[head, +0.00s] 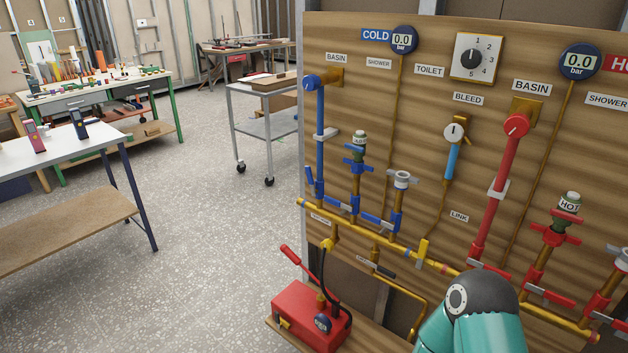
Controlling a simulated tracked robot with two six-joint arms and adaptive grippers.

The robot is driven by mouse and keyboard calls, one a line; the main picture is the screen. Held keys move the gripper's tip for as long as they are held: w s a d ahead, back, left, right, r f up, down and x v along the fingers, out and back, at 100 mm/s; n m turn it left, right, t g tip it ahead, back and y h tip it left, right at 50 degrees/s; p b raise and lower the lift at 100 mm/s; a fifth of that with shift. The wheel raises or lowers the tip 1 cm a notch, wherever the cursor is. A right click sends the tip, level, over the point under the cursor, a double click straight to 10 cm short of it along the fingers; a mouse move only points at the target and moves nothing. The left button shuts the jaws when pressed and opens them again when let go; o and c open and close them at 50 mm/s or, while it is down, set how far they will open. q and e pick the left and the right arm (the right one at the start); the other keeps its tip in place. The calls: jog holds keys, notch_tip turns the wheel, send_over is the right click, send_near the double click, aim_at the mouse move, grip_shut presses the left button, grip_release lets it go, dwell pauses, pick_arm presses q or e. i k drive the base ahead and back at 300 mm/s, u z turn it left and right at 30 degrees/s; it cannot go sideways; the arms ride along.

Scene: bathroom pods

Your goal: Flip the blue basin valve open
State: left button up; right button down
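On the wooden board, a blue pipe (320,125) runs down from the label BASIN (337,58) on the cold side. A round blue fitting with a pale face (311,82) sits at its top. A small blue lever (310,182) stands near its foot, tilted slightly off upright, by the yellow pipe. I cannot tell from here whether that valve is open or shut. Neither of my grippers is in view. Only a teal arm link of mine with a dark joint cap shows at the bottom right, in front of the lower board.
A red pump box (300,312) with a red handle stands below the board's left end. Blue shower and toilet branches lie right of the blue pipe; red hot pipes (493,200) lie further right. Tables stand at left and back. The speckled floor (205,250) between is clear.

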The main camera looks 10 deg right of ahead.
aim_at(309, 175)
jog(key=z, duration=0.1)
jog(key=i, duration=1)
jog(key=u, duration=0.1)
